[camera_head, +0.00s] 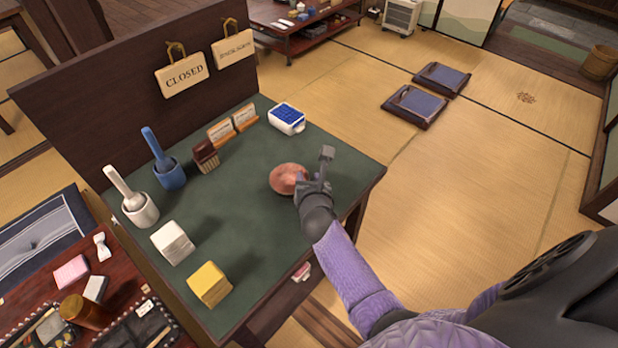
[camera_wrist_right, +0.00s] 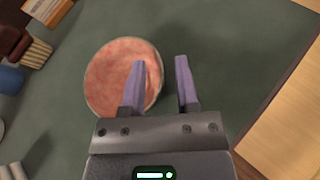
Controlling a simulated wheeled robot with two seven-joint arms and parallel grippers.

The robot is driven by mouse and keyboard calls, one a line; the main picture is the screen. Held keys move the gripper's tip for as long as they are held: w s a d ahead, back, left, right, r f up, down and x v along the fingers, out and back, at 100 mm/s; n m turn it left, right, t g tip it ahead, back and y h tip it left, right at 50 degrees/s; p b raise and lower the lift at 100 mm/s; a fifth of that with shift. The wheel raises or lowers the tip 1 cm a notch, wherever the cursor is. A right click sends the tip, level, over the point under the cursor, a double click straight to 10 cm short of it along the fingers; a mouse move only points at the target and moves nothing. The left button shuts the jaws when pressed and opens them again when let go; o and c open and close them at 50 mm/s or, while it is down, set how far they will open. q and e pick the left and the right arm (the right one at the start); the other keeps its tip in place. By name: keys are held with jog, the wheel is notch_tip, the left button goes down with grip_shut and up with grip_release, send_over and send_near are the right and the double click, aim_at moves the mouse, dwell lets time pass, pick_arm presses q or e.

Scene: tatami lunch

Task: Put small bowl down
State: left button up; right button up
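The small bowl (camera_head: 285,178) is round and reddish-pink with a thin rim. It appears to rest on the green tabletop (camera_head: 235,215), near the right edge. My right gripper (camera_head: 305,183) is at the bowl's right side. In the right wrist view, its fingers (camera_wrist_right: 161,65) are apart. The left finger overlaps the inside of the bowl (camera_wrist_right: 112,75), and the right finger is outside the rim. The rim lies in the gap between them. I cannot tell whether either finger touches it. My left gripper is not in view.
A blue-and-white box (camera_head: 287,118) stands behind the bowl. A brown brush-like item (camera_head: 206,156), a blue mortar (camera_head: 170,175), a white mortar (camera_head: 140,210), a white block (camera_head: 173,243) and a yellow block (camera_head: 209,285) stand left. Green tabletop between is clear.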

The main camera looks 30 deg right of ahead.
jog(key=shift+r, duration=0.15)
pick_arm(q)
jog(key=r+p, duration=0.1)
jog(key=w+r+p, duration=0.1)
jog(key=r+p, duration=0.1)
jog(key=d+r+p, duration=0.1)
jog(key=r+p, duration=0.1)
jog(key=shift+w, duration=0.35)
pick_arm(e)
jog(key=v, duration=1.2)
